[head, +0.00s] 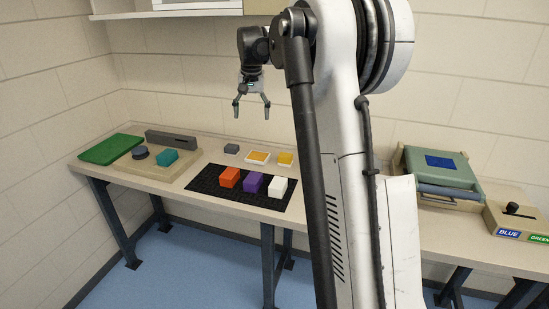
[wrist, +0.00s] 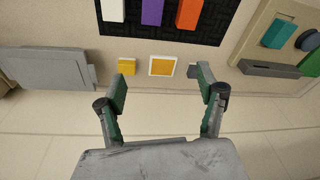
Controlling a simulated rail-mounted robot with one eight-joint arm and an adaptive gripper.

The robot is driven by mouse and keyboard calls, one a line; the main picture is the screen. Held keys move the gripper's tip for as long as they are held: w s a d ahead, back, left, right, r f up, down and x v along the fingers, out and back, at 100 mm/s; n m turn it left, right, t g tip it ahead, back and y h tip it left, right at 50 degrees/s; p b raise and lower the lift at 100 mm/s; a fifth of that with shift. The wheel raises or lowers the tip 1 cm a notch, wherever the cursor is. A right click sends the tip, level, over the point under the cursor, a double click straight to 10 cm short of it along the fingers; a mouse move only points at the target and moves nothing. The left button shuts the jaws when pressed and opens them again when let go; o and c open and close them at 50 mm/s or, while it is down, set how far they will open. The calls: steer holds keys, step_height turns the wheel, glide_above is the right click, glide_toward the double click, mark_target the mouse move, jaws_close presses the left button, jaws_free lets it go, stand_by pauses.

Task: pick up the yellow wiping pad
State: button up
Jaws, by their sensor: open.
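A small yellow block (head: 286,158), which looks like the wiping pad, lies on the bench behind the black mat. To its left is a flat white-rimmed square (head: 258,157) with a yellow-orange inside. In the wrist view the yellow block (wrist: 127,67) shows near the left fingertip, and the white-rimmed square (wrist: 163,66) shows between the fingertips. My gripper (head: 252,108) hangs open and empty, fingers down, well above the bench. Its two fingers also show spread apart in the wrist view (wrist: 164,74).
A small grey block (head: 232,149) sits left of the square. Orange (head: 230,177), purple (head: 252,183) and white (head: 278,187) blocks stand on the black mat (head: 212,189). A teal block (head: 167,157) is on the left fixture; a green press (head: 440,170) stands right.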

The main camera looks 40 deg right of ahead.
steer(key=w+d+f+m+g, duration=0.15)
steer(key=w+d+f, duration=0.25)
steer(key=d+f, duration=0.5)
steer(key=m+p, duration=0.1)
steer(key=m, duration=0.1)
glide_above(286, 155)
step_height(286, 155, down, 6)
steer(key=shift+g+y, duration=0.25)
steer(key=shift+y, duration=0.15)
steer(key=f, duration=0.7)
steer(key=shift+a+f, duration=0.3)
steer(key=shift+f, duration=0.1)
steer(key=shift+w+d+f+b, duration=0.1)
steer(key=shift+f+b, duration=0.1)
steer(key=shift+f, duration=1.1)
steer(key=shift+d+f+b, duration=0.1)
steer(key=shift+f+b, duration=0.05)
steer(key=shift+f, duration=1.15)
steer(key=c, duration=1.3)
steer(key=shift+o, duration=0.2)
steer(key=shift+r, duration=0.1)
